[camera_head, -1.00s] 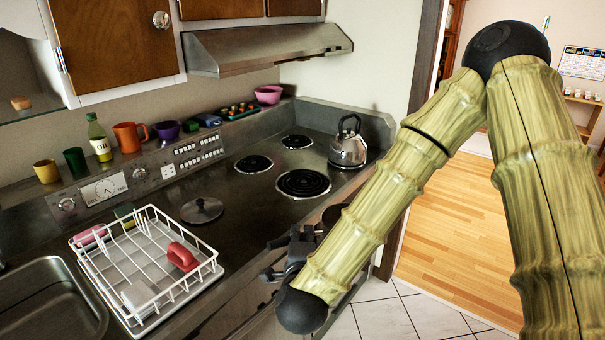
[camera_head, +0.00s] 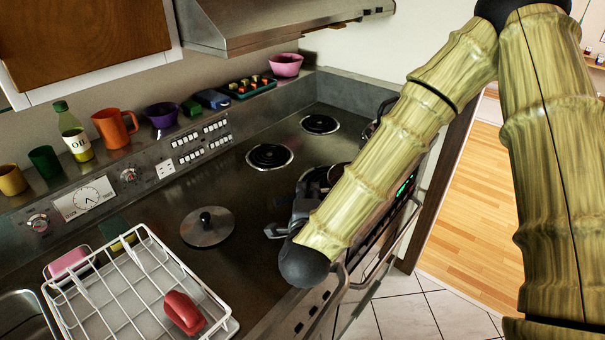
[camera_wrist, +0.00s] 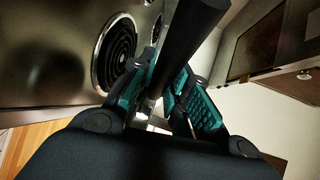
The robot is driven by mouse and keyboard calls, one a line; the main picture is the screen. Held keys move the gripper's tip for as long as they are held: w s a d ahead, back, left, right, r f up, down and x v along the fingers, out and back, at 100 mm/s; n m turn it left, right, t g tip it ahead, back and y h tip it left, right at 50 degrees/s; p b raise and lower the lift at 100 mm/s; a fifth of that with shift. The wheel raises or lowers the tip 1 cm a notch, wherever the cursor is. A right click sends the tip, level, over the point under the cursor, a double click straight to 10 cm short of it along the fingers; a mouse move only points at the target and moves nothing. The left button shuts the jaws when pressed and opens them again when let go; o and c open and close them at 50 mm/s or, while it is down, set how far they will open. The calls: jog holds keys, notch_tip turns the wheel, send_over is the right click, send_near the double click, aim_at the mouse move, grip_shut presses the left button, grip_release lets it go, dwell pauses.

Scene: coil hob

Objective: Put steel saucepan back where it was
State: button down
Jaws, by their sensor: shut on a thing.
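My gripper (camera_head: 302,208) is low over the front of the hob, partly hidden by my arm. In the wrist view my gripper (camera_wrist: 163,92) has its teal-padded fingers shut on the long black handle (camera_wrist: 190,40) of the saucepan. In the head view a small part of the saucepan (camera_head: 337,172) shows as a dark round shape beside my arm, in front of a coil burner. My arm hides most of it. I cannot tell whether its base touches the hob.
Two rear coil burners (camera_head: 269,156) are bare. A round lid (camera_head: 207,228) lies on the steel top left of my gripper. A white dish rack (camera_head: 135,290) stands at front left. The kettle (camera_head: 380,112) is mostly hidden behind my arm. A range hood (camera_head: 270,25) hangs above.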

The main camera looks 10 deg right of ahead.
jog(key=w+f+p, duration=0.1)
jog(key=w+p, duration=0.1)
jog(key=w, duration=0.2)
jog(key=w+f+p, duration=0.1)
jog(key=w, duration=0.3)
jog(key=w+a+f+p, duration=0.1)
jog(key=w+f+p, duration=0.1)
jog(key=w, duration=0.2)
jog(key=shift+w+p, duration=0.3)
jog(key=shift+w, duration=0.05)
jog(key=shift+w+d+f, duration=0.1)
jog(key=shift+w+f, duration=0.05)
jog(key=shift+f, duration=0.2)
jog(key=c, duration=1.4)
grip_release()
jog(key=shift+f, duration=0.1)
jog(key=shift+o, duration=0.2)
